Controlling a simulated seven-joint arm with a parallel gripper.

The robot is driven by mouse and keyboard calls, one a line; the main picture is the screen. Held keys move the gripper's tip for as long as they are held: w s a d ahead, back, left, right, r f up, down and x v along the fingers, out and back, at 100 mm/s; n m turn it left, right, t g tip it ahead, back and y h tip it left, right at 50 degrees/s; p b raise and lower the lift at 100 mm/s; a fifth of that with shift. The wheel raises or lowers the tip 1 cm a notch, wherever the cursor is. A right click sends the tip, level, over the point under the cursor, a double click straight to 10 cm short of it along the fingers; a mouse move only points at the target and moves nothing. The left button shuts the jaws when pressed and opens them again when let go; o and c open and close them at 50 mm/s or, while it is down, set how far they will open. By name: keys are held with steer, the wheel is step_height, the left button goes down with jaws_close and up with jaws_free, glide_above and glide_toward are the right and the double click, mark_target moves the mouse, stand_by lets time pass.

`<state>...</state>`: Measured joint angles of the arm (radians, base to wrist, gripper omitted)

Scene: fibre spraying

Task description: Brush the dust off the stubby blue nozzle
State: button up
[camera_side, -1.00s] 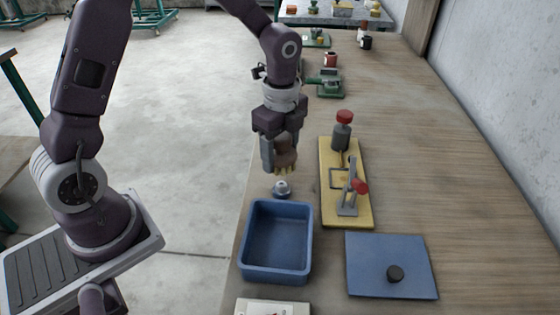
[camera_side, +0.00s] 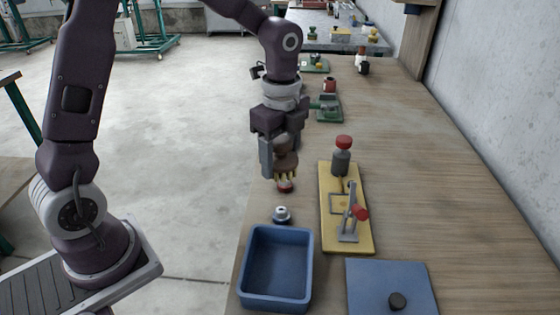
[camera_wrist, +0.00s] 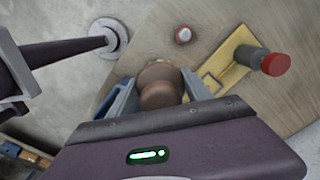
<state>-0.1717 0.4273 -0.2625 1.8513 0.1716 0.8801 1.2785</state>
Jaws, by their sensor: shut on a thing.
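My gripper (camera_side: 283,150) is shut on a brush (camera_side: 286,165) with a brown, rounded handle and pale bristles pointing down. In the wrist view the handle (camera_wrist: 160,88) sits between the fingers. A small grey-blue nozzle (camera_side: 281,214) stands upright on the bench, just beyond the blue tray and nearer the side camera than the brush. A small red-topped piece (camera_side: 286,187) shows right under the bristles; I cannot tell whether they touch. A red piece with a pale rim (camera_wrist: 183,35) stands clear of the brush in the wrist view.
The open blue tray (camera_side: 244,268) stands in front of the grey-blue nozzle. A yellow board (camera_side: 334,233) with a clamp and a red-capped grey bottle (camera_side: 342,158) lies to the right. A blue plate (camera_side: 372,285) with a black knob is nearer. The bench's right side is clear.

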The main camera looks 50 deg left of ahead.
stand_by(0.3)
steer(key=shift+f, duration=3.5)
steer(key=shift+f, duration=0.95)
steer(key=shift+s+d+r, duration=0.1)
steer(key=shift+s+d, duration=1.4)
steer(key=shift+d, duration=0.3)
steer(key=shift+s+d, duration=0.1)
steer(key=w+a, duration=0.3)
steer(key=a, duration=0.1)
steer(key=shift+f, duration=0.35)
jaws_close()
